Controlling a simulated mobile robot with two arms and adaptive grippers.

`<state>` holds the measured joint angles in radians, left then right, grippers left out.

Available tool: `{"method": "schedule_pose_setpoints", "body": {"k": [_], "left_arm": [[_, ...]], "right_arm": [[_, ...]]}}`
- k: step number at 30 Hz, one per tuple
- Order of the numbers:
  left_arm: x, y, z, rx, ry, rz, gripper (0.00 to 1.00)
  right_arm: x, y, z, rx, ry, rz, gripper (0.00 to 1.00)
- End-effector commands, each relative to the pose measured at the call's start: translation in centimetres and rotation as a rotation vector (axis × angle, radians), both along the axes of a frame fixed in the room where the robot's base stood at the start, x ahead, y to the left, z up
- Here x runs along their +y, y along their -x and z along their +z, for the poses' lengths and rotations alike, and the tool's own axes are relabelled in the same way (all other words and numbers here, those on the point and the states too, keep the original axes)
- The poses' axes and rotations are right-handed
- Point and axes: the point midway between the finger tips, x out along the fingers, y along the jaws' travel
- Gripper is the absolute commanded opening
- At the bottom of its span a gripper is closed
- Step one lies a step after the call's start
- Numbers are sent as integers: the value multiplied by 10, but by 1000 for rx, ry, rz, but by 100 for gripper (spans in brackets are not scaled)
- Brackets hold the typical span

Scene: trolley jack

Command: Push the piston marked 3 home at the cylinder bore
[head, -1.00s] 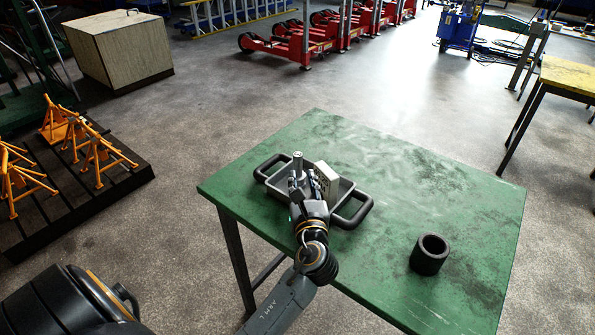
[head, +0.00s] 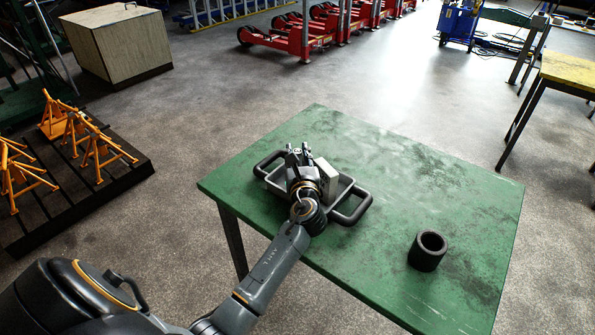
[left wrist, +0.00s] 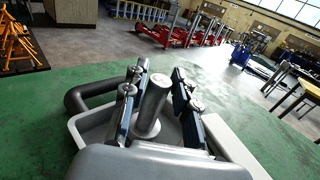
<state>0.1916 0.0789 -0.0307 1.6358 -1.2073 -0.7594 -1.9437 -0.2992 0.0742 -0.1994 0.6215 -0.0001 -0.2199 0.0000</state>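A grey metal piston (left wrist: 152,100) with a thin rod and wider foot stands upright in a tray in the left wrist view. I cannot read a number on it, and in the head view my gripper hides it. My left gripper (head: 299,150) reaches over the tray. In the left wrist view its two fingers (left wrist: 158,95) are apart, one on each side of the piston's rod, with gaps visible. The black cylinder (head: 427,251) with its open bore facing up stands on the table at the right. My right gripper is not in view.
The grey tray (head: 346,190) with black handles sits on the green table (head: 400,170). A light grey block (head: 326,178) stands in the tray beside my gripper. The table between tray and cylinder is clear.

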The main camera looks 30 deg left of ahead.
Motion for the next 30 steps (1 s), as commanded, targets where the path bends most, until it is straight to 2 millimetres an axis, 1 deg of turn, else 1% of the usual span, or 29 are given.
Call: {"method": "schedule_pose_setpoints", "body": {"k": [1,2,3,5,20,23,26,29,30], "left_arm": [[0,0,0,0,0,0,26],[0,0,0,0,0,0,20],[0,0,0,1,-1,0,12],[0,0,0,1,-1,0,0],[0,0,3,-2,-3,0,0],[0,0,10,-4,-3,0,0],[0,0,21,-6,-2,-1,0],[0,1,38,-7,-4,-1,0],[-1,8,44,-7,-3,-1,0]], "right_arm": [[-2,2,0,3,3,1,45],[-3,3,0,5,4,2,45],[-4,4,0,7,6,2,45],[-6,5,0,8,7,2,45],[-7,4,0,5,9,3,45],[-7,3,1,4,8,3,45],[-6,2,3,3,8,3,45],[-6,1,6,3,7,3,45],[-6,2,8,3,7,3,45]]}}
